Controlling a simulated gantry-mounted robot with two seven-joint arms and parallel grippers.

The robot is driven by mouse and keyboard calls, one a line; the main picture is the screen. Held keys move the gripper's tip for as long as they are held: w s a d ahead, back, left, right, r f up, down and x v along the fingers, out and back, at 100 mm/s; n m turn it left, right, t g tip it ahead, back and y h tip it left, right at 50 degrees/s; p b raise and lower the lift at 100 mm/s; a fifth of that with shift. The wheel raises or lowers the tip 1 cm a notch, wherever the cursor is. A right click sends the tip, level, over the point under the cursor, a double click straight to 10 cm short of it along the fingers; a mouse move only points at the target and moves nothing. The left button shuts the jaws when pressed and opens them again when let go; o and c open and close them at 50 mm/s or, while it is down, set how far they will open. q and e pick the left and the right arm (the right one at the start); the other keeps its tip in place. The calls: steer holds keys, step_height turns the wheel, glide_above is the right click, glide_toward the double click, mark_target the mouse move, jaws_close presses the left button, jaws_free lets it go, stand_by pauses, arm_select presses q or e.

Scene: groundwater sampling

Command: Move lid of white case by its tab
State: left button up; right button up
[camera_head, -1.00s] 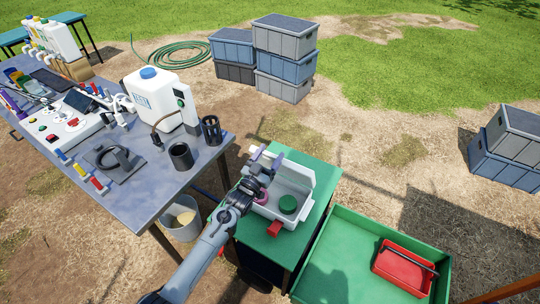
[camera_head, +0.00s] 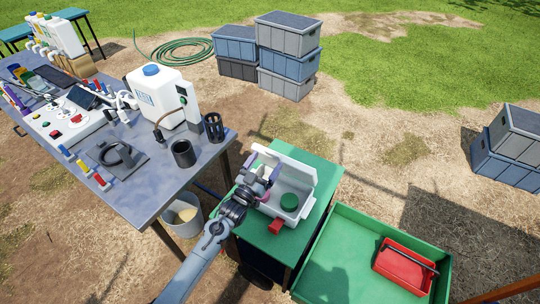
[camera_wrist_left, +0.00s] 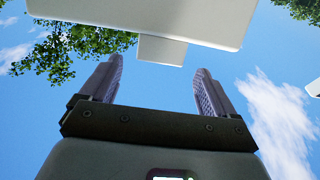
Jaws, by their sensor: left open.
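The white case (camera_head: 305,211) stands on a small green table, with its lid (camera_head: 295,167) raised along the far side. In the left wrist view the lid's pale panel (camera_wrist_left: 150,14) fills the top, and its small tab (camera_wrist_left: 162,49) hangs down toward the space between my fingers. My left gripper (camera_head: 263,168) is over the case's left part, close to the lid. In the left wrist view the left gripper (camera_wrist_left: 158,68) is open, fingers spread either side of the tab, holding nothing. The left part of the case is hidden behind my arm. My right gripper is not in view.
A green round item (camera_head: 289,201) sits in the case, and a red block (camera_head: 276,226) is at its front. A green tray (camera_head: 340,270) holding a red carrier (camera_head: 402,266) lies to the right. The cluttered grey workbench (camera_head: 150,185) is at left.

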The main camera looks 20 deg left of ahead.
arm_select(q)
steer(key=v, duration=0.6)
steer(key=shift+s, duration=0.15)
steer(key=shift+c, duration=0.3)
